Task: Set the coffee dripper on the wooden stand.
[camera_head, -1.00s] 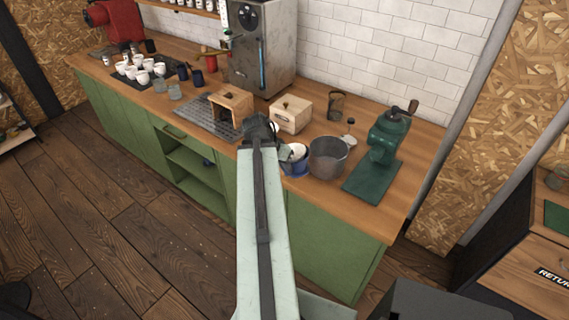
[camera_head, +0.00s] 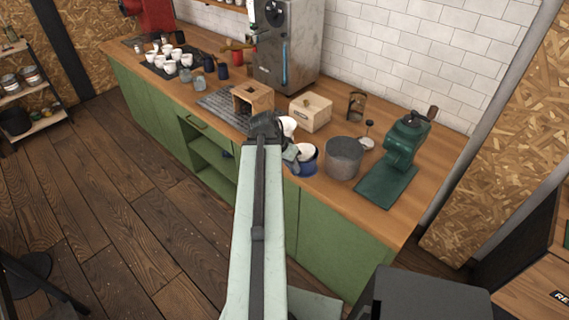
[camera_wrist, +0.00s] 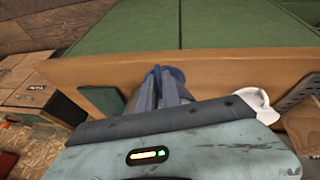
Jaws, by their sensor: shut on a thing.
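A blue vessel with a white inside (camera_head: 308,164), which looks like the coffee dripper, is at the counter's front edge. My gripper (camera_head: 291,156) is shut on its near left side. In the wrist view the blue vessel (camera_wrist: 172,74) shows just beyond my closed fingers (camera_wrist: 160,90); most of it is hidden. I cannot tell whether it still touches the counter. The wooden stand (camera_head: 263,94), a small open-fronted box, is at the back left of my gripper, on a dark slotted tray.
A white cup-like piece (camera_head: 288,124) is just behind my gripper; it also shows in the wrist view (camera_wrist: 252,104). A metal canister (camera_head: 344,160) stands close right. A green grinder (camera_head: 405,142) is farther right, a wooden box (camera_head: 311,111) behind. White cups (camera_head: 170,57) stand far left.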

